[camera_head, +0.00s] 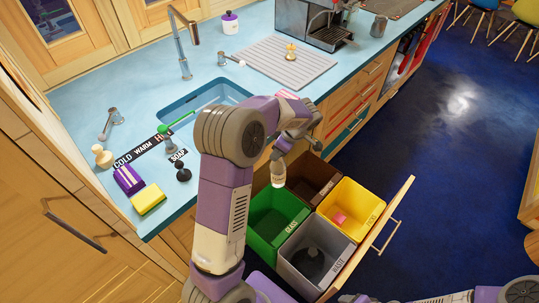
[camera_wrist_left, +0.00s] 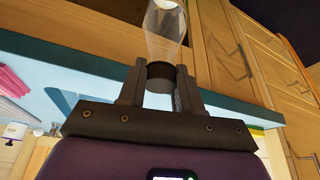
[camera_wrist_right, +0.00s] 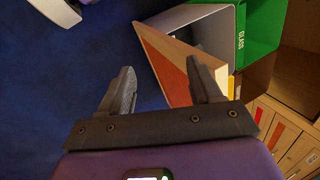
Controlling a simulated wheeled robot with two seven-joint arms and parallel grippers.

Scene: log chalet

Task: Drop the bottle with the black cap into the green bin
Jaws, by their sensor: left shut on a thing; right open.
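The clear bottle (camera_head: 278,173) hangs below my left gripper (camera_head: 282,148), cap end up, over the opened bin drawer. In the left wrist view my left gripper (camera_wrist_left: 159,88) is shut on the bottle's black cap (camera_wrist_left: 160,76), and the clear body (camera_wrist_left: 165,30) extends away from the fingers. The green bin (camera_head: 266,238), marked GLASS, is the left one in the drawer; in the head view the bottle appears above its back edge near the brown bin. The green bin also shows in the right wrist view (camera_wrist_right: 262,35). My right gripper (camera_wrist_right: 162,88) is open and empty, near the drawer front.
A brown bin (camera_head: 326,178), a yellow bin (camera_head: 365,205) with a pink item inside, and a grey bin (camera_head: 335,243) with a dark item share the drawer (camera_head: 391,215). The blue counter (camera_head: 78,95) with sink lies behind.

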